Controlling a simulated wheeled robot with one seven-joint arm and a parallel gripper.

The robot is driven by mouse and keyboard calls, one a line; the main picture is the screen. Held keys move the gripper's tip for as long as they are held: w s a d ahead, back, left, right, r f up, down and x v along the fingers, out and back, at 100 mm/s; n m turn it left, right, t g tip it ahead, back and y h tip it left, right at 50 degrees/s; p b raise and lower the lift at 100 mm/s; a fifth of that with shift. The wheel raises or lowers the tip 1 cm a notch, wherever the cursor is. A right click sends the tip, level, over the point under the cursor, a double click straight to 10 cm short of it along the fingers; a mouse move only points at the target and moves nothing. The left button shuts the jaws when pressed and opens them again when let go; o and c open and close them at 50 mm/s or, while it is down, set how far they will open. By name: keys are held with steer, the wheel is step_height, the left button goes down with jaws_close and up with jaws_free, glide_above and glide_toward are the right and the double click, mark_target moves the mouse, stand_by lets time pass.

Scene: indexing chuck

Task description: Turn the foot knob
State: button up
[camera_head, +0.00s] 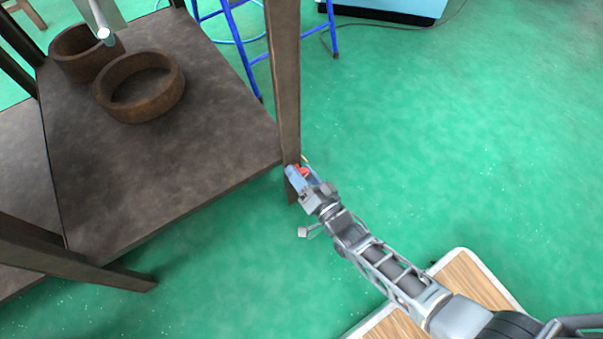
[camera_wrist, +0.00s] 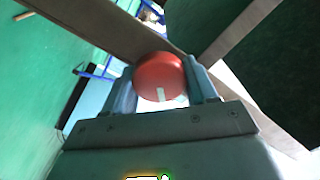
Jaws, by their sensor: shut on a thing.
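The foot knob is a round red knob (camera_wrist: 158,74) with a short white mark near its lower edge in the wrist view. It sits between the two fingers of my gripper (camera_wrist: 163,88), which is shut on it. In the head view only a little red of the knob (camera_head: 304,171) shows between the fingers of my gripper (camera_head: 301,175), beside the lower part of a dark upright leg (camera_head: 285,80). The knob's far side and its mounting are hidden.
A dark low shelf (camera_head: 150,165) fills the left, with two brown rings (camera_head: 140,88) on it. A blue ladder-like frame (camera_head: 255,62) stands at the back. Green floor (camera_head: 450,130) right of the leg is clear.

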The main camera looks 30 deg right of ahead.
steer(key=m, duration=0.4)
steer(key=shift+f+m, duration=0.15)
steer(key=shift+m, duration=0.15)
steer(key=m, duration=0.4)
steer(key=shift+d, duration=0.1)
steer(key=shift+f+m, duration=0.1)
steer(key=shift+m, duration=0.2)
steer(key=o, duration=1)
steer(key=s+p, duration=0.2)
steer(key=s, duration=0.6)
